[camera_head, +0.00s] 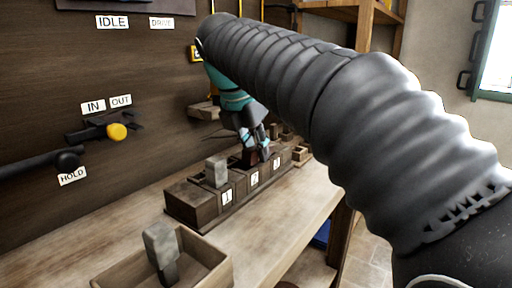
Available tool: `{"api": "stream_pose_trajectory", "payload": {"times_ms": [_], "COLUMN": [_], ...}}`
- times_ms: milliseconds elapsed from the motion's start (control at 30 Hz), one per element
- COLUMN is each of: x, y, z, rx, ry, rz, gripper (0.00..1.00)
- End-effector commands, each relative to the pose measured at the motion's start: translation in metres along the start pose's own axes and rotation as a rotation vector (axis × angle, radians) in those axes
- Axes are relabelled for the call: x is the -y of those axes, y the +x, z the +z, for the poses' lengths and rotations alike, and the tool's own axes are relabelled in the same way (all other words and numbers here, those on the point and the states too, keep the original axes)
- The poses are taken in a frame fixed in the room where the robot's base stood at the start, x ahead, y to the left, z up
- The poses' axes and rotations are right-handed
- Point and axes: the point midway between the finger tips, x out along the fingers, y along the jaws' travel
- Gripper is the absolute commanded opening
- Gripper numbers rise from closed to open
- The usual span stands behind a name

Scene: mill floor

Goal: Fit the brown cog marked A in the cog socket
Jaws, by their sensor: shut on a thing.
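My gripper (262,146), at the end of the teal wrist, is low over the numbered wooden block on the bench, near the labels 2 and 3. It is shut on a small dark reddish-brown thing (249,158), mostly hidden by the fingers. I cannot make out teeth or a letter A on it, so I cannot tell whether it is the brown cog. I cannot pick out the cog socket; my arm covers much of the right side of the view.
The numbered block (190,203) has a grey piece (216,171) standing at label 1. An open wooden tray (219,272) in front holds another grey piece (161,250). A yellow-knobbed lever (117,132) and a dark HOLD lever (68,158) stick out from the wall.

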Motion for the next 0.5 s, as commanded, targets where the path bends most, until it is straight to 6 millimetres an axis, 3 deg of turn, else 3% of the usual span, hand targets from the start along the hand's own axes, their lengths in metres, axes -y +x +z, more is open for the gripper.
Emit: {"api": "stream_pose_trajectory", "payload": {"times_ms": [100, 133, 200, 500], "x": [0.0002, 0.0002, 0.0001, 0.0001], "y": [0.0033, 0.003, 0.0028, 0.0026], "z": [-0.0014, -0.0013, -0.0012, -0.0011], "rx": [0.0, 0.0, 0.0, 0.0], "ry": [0.0, 0.0, 0.0, 0.0], "rz": [-0.001, -0.001, -0.001, 0.0], "gripper": [0.0, 0.29, 0.46, 0.49]}}
